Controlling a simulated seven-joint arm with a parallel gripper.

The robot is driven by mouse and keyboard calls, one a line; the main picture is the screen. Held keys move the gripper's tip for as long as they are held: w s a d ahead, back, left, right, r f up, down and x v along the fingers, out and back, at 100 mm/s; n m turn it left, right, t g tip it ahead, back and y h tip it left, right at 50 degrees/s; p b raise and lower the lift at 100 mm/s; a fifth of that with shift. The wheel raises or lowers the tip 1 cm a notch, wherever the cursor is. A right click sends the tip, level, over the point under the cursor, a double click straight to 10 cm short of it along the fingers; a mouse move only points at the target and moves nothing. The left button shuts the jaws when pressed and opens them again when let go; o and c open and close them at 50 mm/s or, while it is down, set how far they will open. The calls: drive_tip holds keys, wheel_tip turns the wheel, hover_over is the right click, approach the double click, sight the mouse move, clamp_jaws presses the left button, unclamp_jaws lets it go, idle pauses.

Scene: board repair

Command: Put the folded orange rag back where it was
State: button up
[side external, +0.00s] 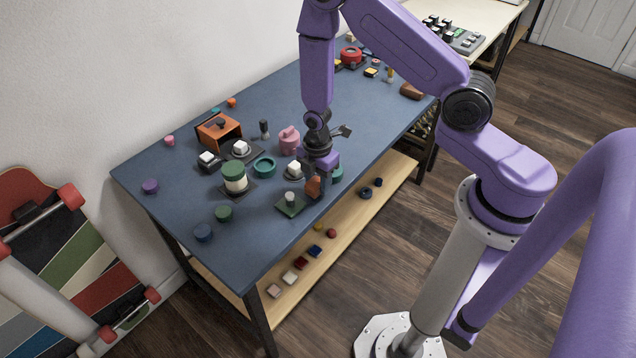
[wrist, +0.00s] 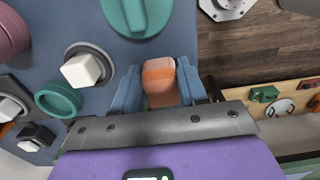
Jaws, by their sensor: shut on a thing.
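The folded orange rag (wrist: 160,82) is held between the two blue-grey fingers of my gripper (wrist: 158,75) in the wrist view. It has a paler band across it. In the side external view the rag (side external: 313,187) hangs under my gripper (side external: 314,180), at the near long edge of the blue table (side external: 270,105). I cannot tell whether the rag touches the tabletop. The jaws hide its sides. No mark of its earlier place is clear.
Close by are a white cube on a dark round base (side external: 294,168), a green plate with a knob (side external: 291,206), a teal ring (side external: 265,167), a teal disc (wrist: 155,14) and a pink pot (side external: 289,142). A wooden shelf (side external: 345,210) lies below. The table's left end has free room.

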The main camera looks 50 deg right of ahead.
drive_tip(key=shift+f, duration=0.6)
drive_tip(key=shift+f, duration=0.15)
drive_tip(key=o, duration=0.9)
drive_tip(key=shift+o, duration=0.2)
